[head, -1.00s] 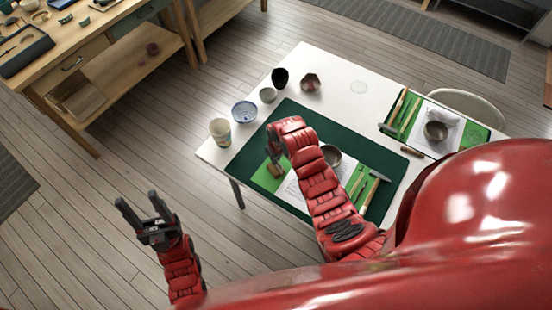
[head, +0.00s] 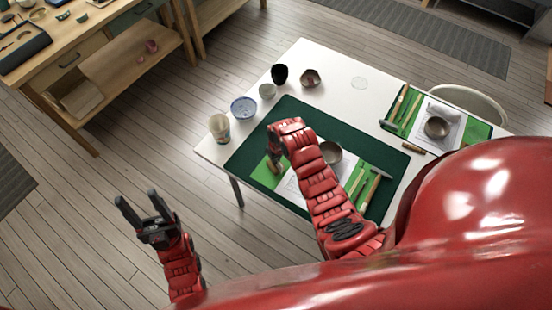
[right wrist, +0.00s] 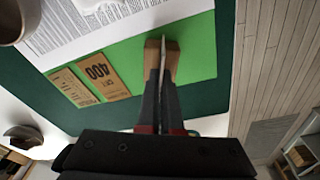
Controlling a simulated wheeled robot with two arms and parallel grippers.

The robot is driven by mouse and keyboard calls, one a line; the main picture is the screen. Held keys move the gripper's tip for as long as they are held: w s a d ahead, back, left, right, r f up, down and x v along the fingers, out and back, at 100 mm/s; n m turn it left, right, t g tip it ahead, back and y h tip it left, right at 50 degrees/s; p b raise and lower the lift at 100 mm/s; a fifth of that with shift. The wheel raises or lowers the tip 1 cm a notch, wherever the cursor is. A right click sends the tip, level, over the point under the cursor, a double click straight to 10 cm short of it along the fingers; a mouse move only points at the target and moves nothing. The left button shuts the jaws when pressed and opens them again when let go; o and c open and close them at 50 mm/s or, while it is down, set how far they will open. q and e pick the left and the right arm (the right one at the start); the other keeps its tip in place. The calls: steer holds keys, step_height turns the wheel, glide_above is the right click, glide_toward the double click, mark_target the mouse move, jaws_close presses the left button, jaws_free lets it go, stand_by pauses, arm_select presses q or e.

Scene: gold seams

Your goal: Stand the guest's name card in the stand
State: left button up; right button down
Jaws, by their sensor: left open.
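In the right wrist view a small brown wooden block (right wrist: 172,62), which looks like the stand, sits on the bright green mat. My right gripper (right wrist: 163,88) points down at it, its fingers close together on a thin pale sliver (right wrist: 163,50). This looks like the name card seen edge-on, its end over or in the block; I cannot tell whether it is seated. In the head view the right gripper (head: 273,155) is partly hidden by its own arm. My left gripper (head: 134,208) is open and empty, above the floor left of the table.
Two brown printed cards, one reading 400 (right wrist: 97,80), lie flat beside the block, near a printed sheet (right wrist: 85,25). A wooden workbench stands at upper left.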

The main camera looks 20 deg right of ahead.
steer(key=shift+f, duration=0.1)
stand_by(0.3)
steer(key=c, duration=1)
jaws_free()
steer(key=shift+s+r+p, duration=0.15)
steer(key=shift+r+p, duration=0.55)
steer(key=shift+r, duration=0.6)
steer(key=shift+s+d+r+p, duration=0.15)
steer(key=shift+r+p, duration=0.3)
steer(key=shift+r, duration=0.6)
steer(key=shift+s+r+p, duration=0.2)
steer(key=shift+r+p, duration=0.2)
steer(key=shift+r, duration=0.7)
steer(key=shift+s+d+r+p, duration=0.15)
steer(key=shift+r+p, duration=0.3)
steer(key=shift+r, duration=0.6)
steer(key=shift+a, duration=0.1)
